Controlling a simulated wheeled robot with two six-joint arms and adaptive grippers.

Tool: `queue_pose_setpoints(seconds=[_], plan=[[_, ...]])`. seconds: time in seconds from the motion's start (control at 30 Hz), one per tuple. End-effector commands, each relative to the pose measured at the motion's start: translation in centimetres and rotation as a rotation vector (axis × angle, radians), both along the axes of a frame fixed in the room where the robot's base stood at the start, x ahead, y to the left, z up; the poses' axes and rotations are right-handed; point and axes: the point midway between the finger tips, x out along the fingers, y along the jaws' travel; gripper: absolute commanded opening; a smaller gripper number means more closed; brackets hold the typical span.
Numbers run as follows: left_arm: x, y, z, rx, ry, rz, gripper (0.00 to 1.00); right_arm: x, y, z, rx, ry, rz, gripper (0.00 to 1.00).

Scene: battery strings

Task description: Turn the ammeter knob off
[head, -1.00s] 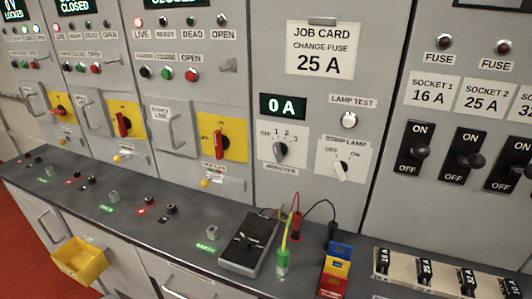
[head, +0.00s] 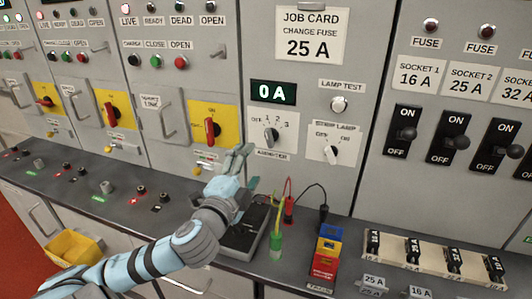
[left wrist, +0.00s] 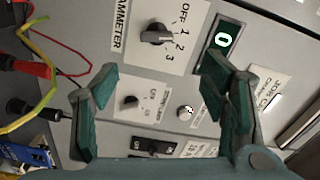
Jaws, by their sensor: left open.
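The ammeter knob (head: 271,136) is a grey dial on a white plate marked OFF, 1, 2, 3, under the 0 A display (head: 273,92). Its pointer is off the OFF mark, near 1 or 2; I cannot tell which. The knob also shows in the left wrist view (left wrist: 155,34), beyond the fingertips. My left gripper (head: 247,168) is open and empty, below and left of the knob, apart from it. In the left wrist view its two green fingers (left wrist: 155,75) are spread wide. My right gripper is not in view.
The strip lamp knob (head: 332,153) and lamp test button (head: 339,104) are right of the ammeter. A dark meter box (head: 243,236) with red, black and yellow-green leads lies on the bench under my arm. A fuse holder row (head: 433,265) stands at right.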

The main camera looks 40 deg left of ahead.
Motion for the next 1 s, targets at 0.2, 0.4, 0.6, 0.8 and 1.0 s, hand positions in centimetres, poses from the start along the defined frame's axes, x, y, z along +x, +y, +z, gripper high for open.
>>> queue_pose_setpoints(seconds=[0.2, 0.4, 0.6, 0.8, 1.0], plan=[[5.9, 2.2, -0.3, -0.008, 0.000, 0.005, 0.67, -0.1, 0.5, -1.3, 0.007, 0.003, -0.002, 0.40], [10.2, 3.7, -0.3, -0.005, 0.003, 0.003, 0.67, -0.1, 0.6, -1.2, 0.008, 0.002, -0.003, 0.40], [11.5, 4.1, -0.4, -0.004, 0.004, 0.001, 0.67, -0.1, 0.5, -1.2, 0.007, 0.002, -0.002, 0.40], [11.5, 4.1, -0.4, -0.003, 0.006, 0.000, 0.65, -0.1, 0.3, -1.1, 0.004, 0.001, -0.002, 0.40], [11.5, 4.0, -0.4, -0.003, 0.006, 0.000, 0.33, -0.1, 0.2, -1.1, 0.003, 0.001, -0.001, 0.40]])
